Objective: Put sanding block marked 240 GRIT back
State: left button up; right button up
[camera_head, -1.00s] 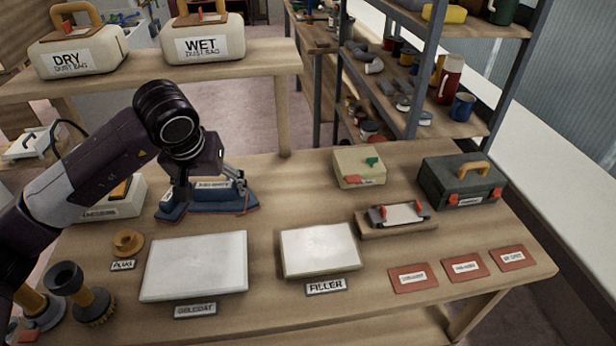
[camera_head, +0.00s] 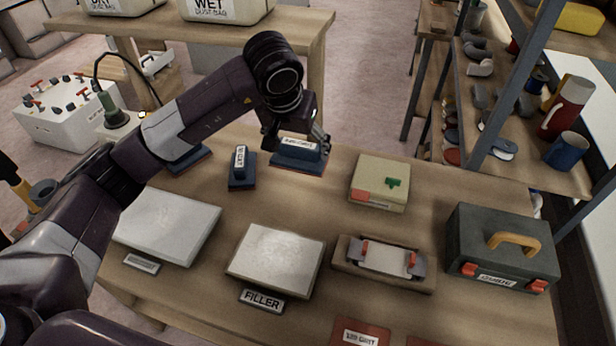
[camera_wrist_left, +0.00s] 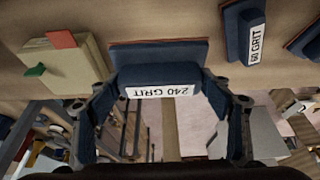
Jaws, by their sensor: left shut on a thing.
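The blue sanding block marked 240 GRIT (camera_head: 297,163) is at the back edge of the table in the head view. Its white label reads upside down in the left wrist view (camera_wrist_left: 160,91). My left gripper (camera_head: 296,141) is shut on its upper part, one finger at each end; the fingers also show in the left wrist view (camera_wrist_left: 165,108). I cannot tell whether the block's base touches the table. Red mats lie at the front edge; one mat (camera_head: 361,333) has a label ending in GRIT, and another (camera_head: 427,342) is mostly cut off. My right gripper is not in view.
A block marked 60 GRIT (camera_wrist_left: 246,38) stands beside the held block; another blue block (camera_head: 190,161) is partly behind my arm.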

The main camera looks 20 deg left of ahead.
aim_at(297, 159)
pick_arm(q)
jog(key=f, duration=0.3)
jog(key=shift+s+a+f+p, duration=0.1)
jog(key=shift+a+f+p, duration=0.2)
jog(key=shift+f, duration=0.1)
jog(key=shift+d+f, duration=0.15)
jog(key=shift+f, duration=0.2)
notch_tip(297, 159, down, 3)
jog(key=shift+f+p, duration=0.15)
jog(key=shift+p, duration=0.3)
jog(key=shift+f, duration=0.2)
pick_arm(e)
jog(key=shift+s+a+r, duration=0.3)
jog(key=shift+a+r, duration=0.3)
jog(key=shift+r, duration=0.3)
pick_arm(q)
jog(key=shift+f, duration=0.2)
jog(key=o, duration=1.2)
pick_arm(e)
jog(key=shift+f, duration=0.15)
pick_arm(q)
jog(key=shift+r, duration=0.1)
